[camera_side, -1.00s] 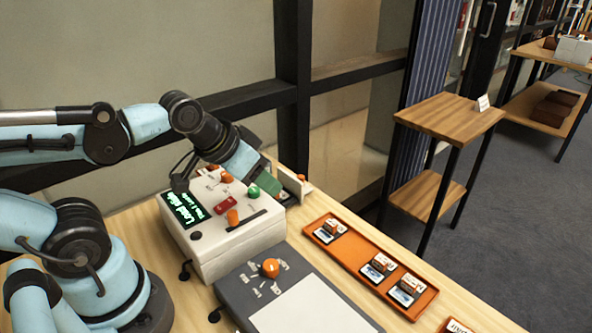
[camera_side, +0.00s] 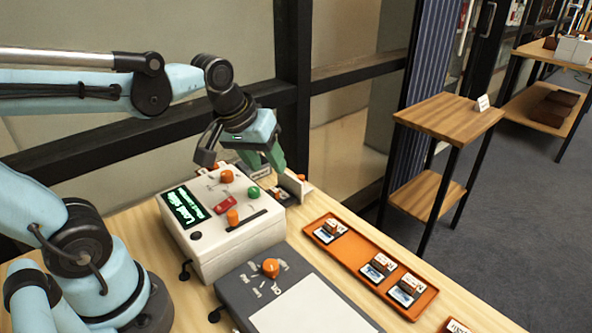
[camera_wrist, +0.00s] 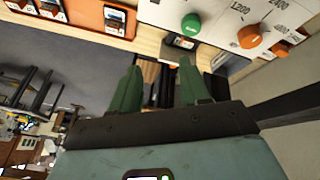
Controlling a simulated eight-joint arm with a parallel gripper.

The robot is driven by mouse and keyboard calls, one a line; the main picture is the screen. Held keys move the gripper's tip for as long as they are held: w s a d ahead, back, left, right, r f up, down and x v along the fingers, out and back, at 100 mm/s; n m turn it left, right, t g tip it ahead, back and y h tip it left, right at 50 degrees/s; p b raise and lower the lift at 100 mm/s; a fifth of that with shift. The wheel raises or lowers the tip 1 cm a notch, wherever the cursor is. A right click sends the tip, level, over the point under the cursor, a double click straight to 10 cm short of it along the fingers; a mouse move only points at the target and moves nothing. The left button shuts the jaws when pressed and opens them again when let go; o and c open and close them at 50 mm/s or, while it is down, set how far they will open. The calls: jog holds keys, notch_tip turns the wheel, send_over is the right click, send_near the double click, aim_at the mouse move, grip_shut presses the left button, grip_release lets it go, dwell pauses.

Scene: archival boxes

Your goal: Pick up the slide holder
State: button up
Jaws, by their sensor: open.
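My gripper (camera_side: 266,160) has green fingers and hangs, pointing down, above the back right corner of the white device (camera_side: 240,255). In the wrist view the fingers (camera_wrist: 160,66) are apart, with a dark object (camera_wrist: 164,88) showing in the gap; I cannot tell whether it is the slide holder. In the side view a small pale upright plate (camera_side: 292,187) stands beside the device, just below and right of the fingers. A small card (camera_wrist: 184,42) shows beyond the fingertips in the wrist view. Three small cards with dark clips (camera_side: 328,231) sit in an orange tray.
The orange tray (camera_side: 355,249) lies right of the white device. A grey panel with an orange knob (camera_side: 270,268) is in front. The device top has several knobs near my gripper. A dark window frame (camera_side: 293,100) stands behind. A wooden shelf stand (camera_side: 450,115) is farther right.

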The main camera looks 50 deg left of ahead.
aim_at(274, 189)
jog(key=w+a+n+g, duration=0.5)
jog(key=w+a+n, duration=0.1)
jog(key=n, duration=0.6)
jog(key=shift+w+a+f, duration=0.1)
jog(key=shift+f, duration=3.1)
jog(key=shift+w+a+f, duration=0.1)
jog(key=shift+f, duration=3.1)
jog(key=shift+s, duration=0.1)
jog(key=shift+c, duration=0.2)
grip_shut()
